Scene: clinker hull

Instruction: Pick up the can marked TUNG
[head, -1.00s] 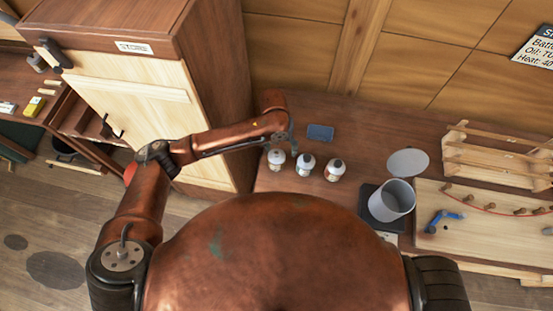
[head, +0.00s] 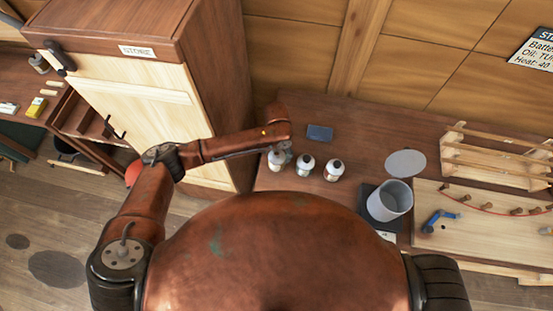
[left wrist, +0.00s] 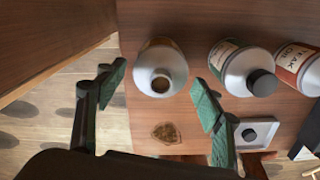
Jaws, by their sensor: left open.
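Three small cans with pale tops stand in a row on the brown bench. The left can (head: 276,161) is partly hidden by my left gripper (head: 286,150); in the left wrist view this can (left wrist: 160,68) shows an open neck without a cap, its label not readable. The middle can (head: 305,165) and right can (head: 333,170) have dark caps; the right one (left wrist: 300,65) reads TEAK OIL. The middle label (left wrist: 222,55) is unclear. I cannot read TUNG on any can. My left gripper (left wrist: 160,95) is open and empty, its fingers either side of the uncapped can's line.
A blue block (head: 320,132) lies behind the cans. A grey cylinder container (head: 391,200) stands to the right, near a grey disc (head: 405,163) and a wooden rack (head: 495,160). The STORE cabinet (head: 140,100) rises close on the left. A brown stain (left wrist: 166,132) marks the bench.

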